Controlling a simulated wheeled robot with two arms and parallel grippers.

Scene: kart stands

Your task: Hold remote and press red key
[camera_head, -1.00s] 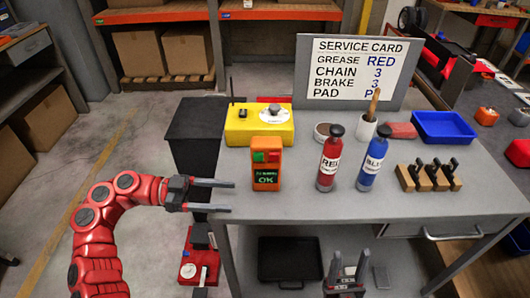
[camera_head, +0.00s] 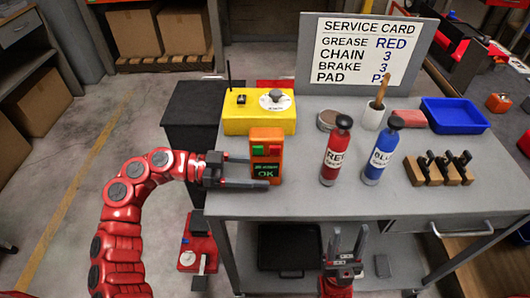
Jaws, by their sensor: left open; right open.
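The orange remote (camera_head: 266,146) stands upright near the left end of the grey bench. Its face has a green key (camera_head: 258,150) on the left and a red key (camera_head: 275,150) on the right, above a dark screen reading OK. My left gripper (camera_head: 258,172) is open at the remote's left side, its fingers reaching toward the remote's lower part. I cannot tell whether they touch it. My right gripper (camera_head: 347,242) is open and empty, low in front of the bench's front edge, fingers pointing up.
A yellow box (camera_head: 260,122) stands behind the remote. A red bottle (camera_head: 335,160) and a blue bottle (camera_head: 380,160) stand to the right. Further right are a blue tray (camera_head: 455,128) and a wooden block with black clips (camera_head: 438,178). A service card (camera_head: 365,52) stands behind.

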